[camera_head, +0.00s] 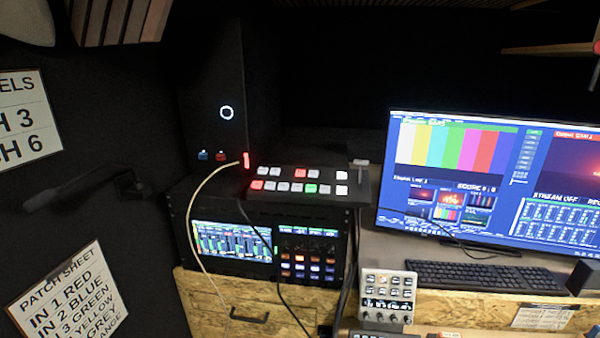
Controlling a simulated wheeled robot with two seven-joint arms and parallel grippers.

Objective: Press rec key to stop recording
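No key in view carries a readable rec label, so I cannot tell which one is the rec key. A switcher panel (340,192) on the rack has two rows of lit keys: mostly white, some red, including a red key (301,173), and one green key (311,188). A small pale keypad (388,297) with light keys and knobs stands on the desk. The monitor (490,180) shows "STREAM OFF" and, at the right edge, a cut-off word starting "RE". Neither of my grippers is in view.
A rack unit (232,241) with a lit screen sits below the switcher. A black keyboard (485,276) lies before the monitor. A pale cable (192,215) and dark cables hang across the rack front. A dark tower (212,90) stands behind, with a red light beside it.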

